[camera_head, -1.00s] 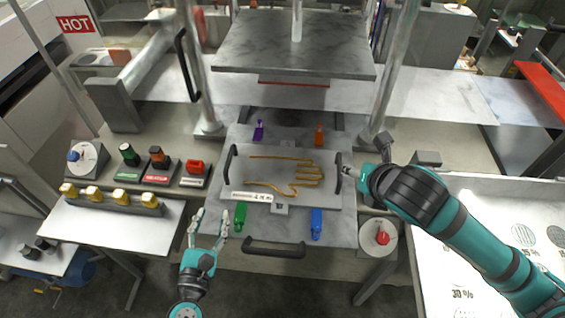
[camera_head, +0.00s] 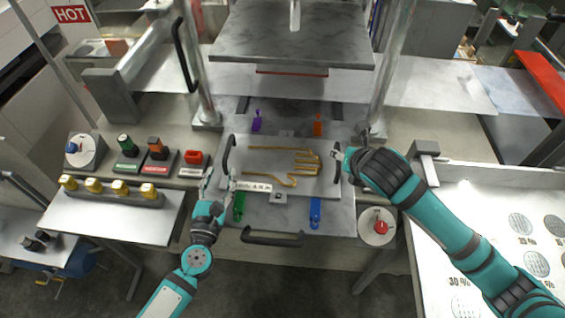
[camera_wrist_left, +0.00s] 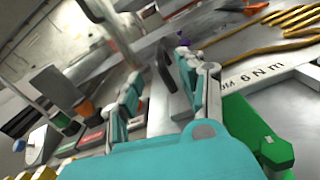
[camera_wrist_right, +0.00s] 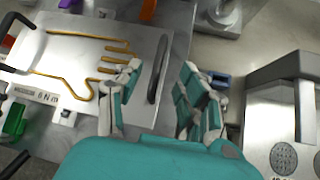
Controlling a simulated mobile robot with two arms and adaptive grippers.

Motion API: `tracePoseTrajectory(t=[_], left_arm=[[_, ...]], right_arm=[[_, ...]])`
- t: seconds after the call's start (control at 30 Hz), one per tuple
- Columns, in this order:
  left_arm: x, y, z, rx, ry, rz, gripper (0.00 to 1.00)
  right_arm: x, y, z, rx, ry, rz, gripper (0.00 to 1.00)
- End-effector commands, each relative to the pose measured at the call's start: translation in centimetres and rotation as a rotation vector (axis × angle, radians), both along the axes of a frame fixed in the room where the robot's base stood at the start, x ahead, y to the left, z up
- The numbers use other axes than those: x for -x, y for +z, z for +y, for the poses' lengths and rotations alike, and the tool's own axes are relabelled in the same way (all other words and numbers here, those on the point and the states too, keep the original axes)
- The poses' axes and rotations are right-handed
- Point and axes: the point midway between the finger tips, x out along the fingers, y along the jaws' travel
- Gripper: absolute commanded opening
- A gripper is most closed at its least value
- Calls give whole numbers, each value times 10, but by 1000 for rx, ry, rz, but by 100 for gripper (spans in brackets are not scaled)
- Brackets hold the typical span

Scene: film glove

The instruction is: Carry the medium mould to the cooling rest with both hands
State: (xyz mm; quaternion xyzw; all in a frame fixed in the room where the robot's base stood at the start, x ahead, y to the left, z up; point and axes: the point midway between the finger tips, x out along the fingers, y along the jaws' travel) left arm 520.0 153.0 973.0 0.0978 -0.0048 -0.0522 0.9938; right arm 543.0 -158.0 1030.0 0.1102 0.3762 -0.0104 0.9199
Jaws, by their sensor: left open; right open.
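The mould (camera_head: 265,180) is a flat grey plate with a gold hand outline, lying on the press bed, with a dark handle at each side. My left gripper (camera_head: 219,178) is open, close to the near end of the left handle (camera_head: 229,154). In the left wrist view that handle (camera_wrist_left: 166,78) shows ahead between the open fingers. My right gripper (camera_head: 343,155) is partly hidden by its own wrist in the head view. In the right wrist view it is open, with the right handle (camera_wrist_right: 157,68) between its fingers. I cannot tell which surface is the cooling rest.
Purple (camera_head: 257,121), orange (camera_head: 317,125), green (camera_head: 239,207) and blue (camera_head: 315,212) clamps stand around the mould. A dark bar handle (camera_head: 272,238) fronts the bed. Control knobs (camera_head: 128,145) stand left. A perforated table (camera_head: 480,210) lies right. The press plate (camera_head: 290,40) is above.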

Motion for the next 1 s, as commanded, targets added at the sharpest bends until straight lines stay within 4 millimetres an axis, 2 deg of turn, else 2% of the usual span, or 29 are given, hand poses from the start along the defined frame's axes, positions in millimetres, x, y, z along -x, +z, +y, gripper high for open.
tracePoseTrajectory(t=[0.03,0.2,0.43,0.6,0.87,0.9,1.0], left_arm=[[-12,1,-1,-1,1,-3,40],[-44,1,-4,0,2,-2,40],[-74,0,-8,-1,0,-1,40],[-82,0,-9,0,0,0,40],[-83,0,-9,0,1,0,40],[-83,0,-9,0,1,0,39],[-83,0,-8,0,1,0,26]], right_arm=[[-8,-8,1,-2,-2,3,40],[-31,-30,3,-2,-3,1,40],[-54,-51,5,-1,-2,0,40],[-60,-57,5,0,0,-1,40],[-60,-57,5,0,0,-1,40],[-60,-57,5,0,0,-1,39],[-60,-57,5,0,0,-1,26]])
